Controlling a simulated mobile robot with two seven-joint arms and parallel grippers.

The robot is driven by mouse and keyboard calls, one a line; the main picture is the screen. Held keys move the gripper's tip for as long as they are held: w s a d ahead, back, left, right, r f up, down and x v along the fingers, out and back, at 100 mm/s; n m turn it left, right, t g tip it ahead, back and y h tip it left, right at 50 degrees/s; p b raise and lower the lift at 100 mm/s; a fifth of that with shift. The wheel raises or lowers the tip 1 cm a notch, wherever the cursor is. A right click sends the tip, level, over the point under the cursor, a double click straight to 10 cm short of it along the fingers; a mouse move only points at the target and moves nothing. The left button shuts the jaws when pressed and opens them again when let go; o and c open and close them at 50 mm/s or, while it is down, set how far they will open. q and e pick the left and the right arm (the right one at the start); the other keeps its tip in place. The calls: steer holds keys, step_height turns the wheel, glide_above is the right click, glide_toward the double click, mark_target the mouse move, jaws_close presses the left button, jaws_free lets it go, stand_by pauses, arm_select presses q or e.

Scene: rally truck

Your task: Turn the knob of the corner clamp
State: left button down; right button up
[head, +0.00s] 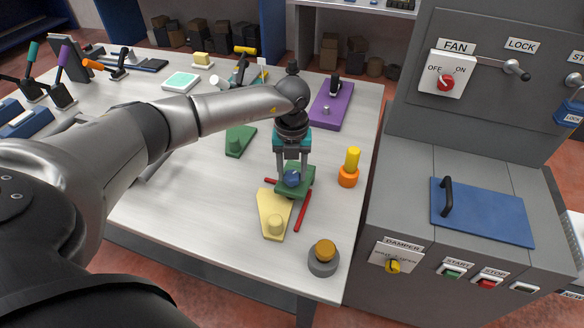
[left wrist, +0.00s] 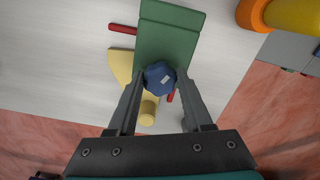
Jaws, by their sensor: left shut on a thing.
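The corner clamp is most likely the green block (head: 306,180) on the white workbench, with a blue faceted knob (head: 292,179) on its near side. In the left wrist view the green block (left wrist: 168,38) is upper middle, and the knob (left wrist: 160,76) with a small pale mark sits at its lower end. My left gripper (head: 291,176) reaches down from above, and its two fingers (left wrist: 160,80) are shut on the knob from both sides. Red bars (head: 302,211) stick out from beneath the block. My right gripper is in neither view.
A yellow plate (head: 269,207) with a stub lies just in front of the clamp. An orange and yellow cylinder (head: 349,176) stands to its right, and a grey round piece (head: 323,263) is nearer the edge. A grey control cabinet (head: 405,170) borders the bench (head: 190,225) on the right.

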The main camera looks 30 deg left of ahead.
arm_select(q)
steer(key=shift+s+d+f+n, duration=0.1)
steer(key=shift+s+f+n, duration=0.1)
steer(key=shift+f+n, duration=0.15)
stand_by(0.3)
steer(key=c, duration=0.7)
jaws_free()
steer(key=o, duration=0.4)
steer(key=shift+w+r, duration=0.15)
step_height(320, 180, up, 15)
steer(key=shift+r, duration=0.15)
